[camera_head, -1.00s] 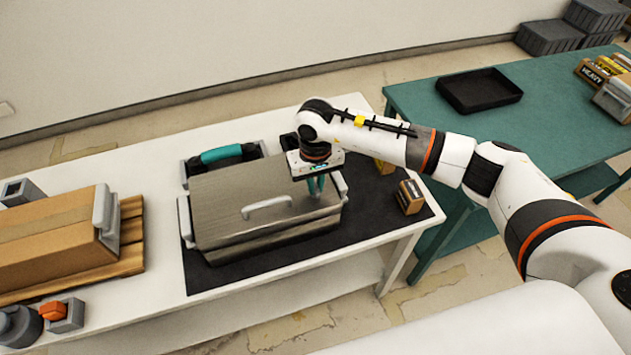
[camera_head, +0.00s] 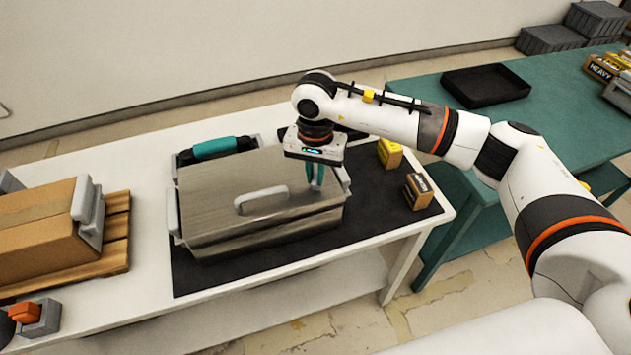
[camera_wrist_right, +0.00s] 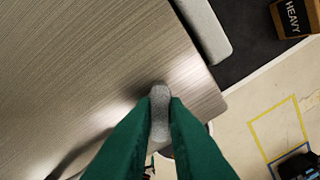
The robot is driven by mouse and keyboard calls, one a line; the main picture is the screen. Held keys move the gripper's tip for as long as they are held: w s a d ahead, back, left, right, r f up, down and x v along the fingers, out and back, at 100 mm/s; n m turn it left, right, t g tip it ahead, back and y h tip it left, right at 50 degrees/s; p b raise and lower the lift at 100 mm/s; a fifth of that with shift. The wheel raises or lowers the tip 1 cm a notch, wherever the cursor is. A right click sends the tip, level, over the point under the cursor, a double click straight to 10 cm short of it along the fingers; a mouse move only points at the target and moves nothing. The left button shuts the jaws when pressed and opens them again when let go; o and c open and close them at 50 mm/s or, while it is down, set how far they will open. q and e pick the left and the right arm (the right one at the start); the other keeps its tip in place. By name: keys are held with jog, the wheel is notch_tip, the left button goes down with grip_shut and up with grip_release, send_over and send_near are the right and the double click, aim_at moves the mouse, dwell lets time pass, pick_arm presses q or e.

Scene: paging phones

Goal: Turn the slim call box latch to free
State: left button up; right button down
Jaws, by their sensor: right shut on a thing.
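A brushed-metal box (camera_head: 235,187) with a grey lid handle (camera_head: 262,198) and grey side brackets stands on a black mat (camera_head: 385,215). My right gripper (camera_head: 315,175) is over the right part of its lid, fingers pointing down. In the right wrist view its green fingers (camera_wrist_right: 160,125) are shut on a small grey upright piece (camera_wrist_right: 159,108), which looks like the latch. The fingers hide its lower part, so I cannot tell which way it is turned. My left gripper is not in view.
A teal handset-like bar (camera_head: 213,147) lies behind the metal box. A small brown box (camera_head: 418,191) and a yellow box (camera_head: 390,153) stand to the right. A cardboard box (camera_head: 40,215) on a wooden pallet is at left. A black tray (camera_head: 485,86) lies on the green table.

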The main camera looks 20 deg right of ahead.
aim_at(316, 177)
jog(key=m+b, duration=0.5)
jog(key=shift+f+m, duration=0.2)
jog(key=shift+m, duration=0.1)
jog(key=m+b, duration=0.1)
jog(key=m, duration=0.1)
jog(key=shift+r+m+b, duration=0.1)
jog(key=shift+m+b, duration=0.2)
jog(key=shift+b, duration=0.1)
jog(key=shift+r+m+b, duration=0.1)
jog(key=shift+m+b, duration=0.75)
jog(key=shift+m, duration=0.55)
jog(key=c, duration=1.4)
grip_release()
jog(key=shift+c, duration=0.2)
notch_tip(316, 177, up, 12)
jog(key=b, duration=0.1)
